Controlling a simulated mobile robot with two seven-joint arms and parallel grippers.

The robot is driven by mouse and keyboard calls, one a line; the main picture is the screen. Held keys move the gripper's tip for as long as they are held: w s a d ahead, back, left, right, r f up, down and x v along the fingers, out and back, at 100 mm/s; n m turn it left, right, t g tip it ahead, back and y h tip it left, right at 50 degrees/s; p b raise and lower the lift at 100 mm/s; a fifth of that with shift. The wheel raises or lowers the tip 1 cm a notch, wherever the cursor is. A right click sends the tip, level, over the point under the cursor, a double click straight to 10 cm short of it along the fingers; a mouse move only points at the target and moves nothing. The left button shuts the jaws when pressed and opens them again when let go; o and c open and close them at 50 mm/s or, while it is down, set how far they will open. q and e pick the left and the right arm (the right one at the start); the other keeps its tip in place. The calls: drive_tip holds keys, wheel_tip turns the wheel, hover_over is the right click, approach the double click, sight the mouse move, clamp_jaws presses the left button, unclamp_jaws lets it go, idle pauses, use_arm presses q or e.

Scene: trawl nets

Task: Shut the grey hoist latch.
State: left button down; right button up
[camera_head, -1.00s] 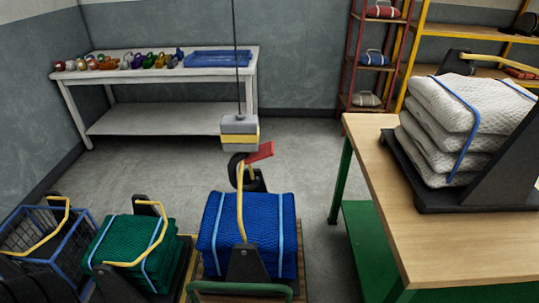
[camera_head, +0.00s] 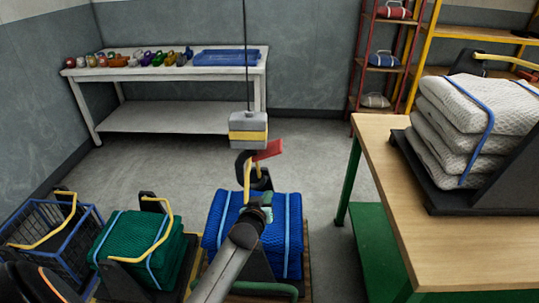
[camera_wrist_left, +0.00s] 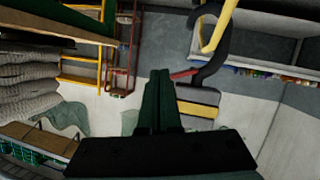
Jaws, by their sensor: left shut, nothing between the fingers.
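The hoist block (camera_head: 248,130), grey with a yellow band, hangs on a cable over the blue net stack (camera_head: 224,218). Below it is a black hook (camera_head: 242,165) with a red latch (camera_head: 268,150) sticking out to the right, away from the hook. The stack's yellow handle (camera_head: 247,180) reaches up to the hook. My left gripper (camera_head: 262,203) is shut and empty, below the hook and in front of the stack, hiding part of the handle. In the left wrist view its closed fingers (camera_wrist_left: 160,76) appear beside the red latch (camera_wrist_left: 183,74) and hook (camera_wrist_left: 212,50). My right gripper is out of view.
Green nets (camera_head: 128,238) and a blue wire basket (camera_head: 48,235) stand at the left. A wooden table (camera_head: 390,165) with white nets (camera_head: 462,125) is at the right. A white bench (camera_head: 175,117) stands behind. The floor behind the hoist is clear.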

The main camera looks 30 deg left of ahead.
use_arm(q)
drive_tip(key=w+a+r+n+y, duration=0.2)
drive_tip(key=w+a+r+n, duration=0.1)
drive_tip(key=w+a+r, duration=0.1)
wheel_tip(320, 180, up, 3)
drive_tip(key=shift+w+a+f, duration=0.15)
drive_tip(key=shift+w+f, duration=0.05)
drive_tip(key=shift+w, duration=0.4)
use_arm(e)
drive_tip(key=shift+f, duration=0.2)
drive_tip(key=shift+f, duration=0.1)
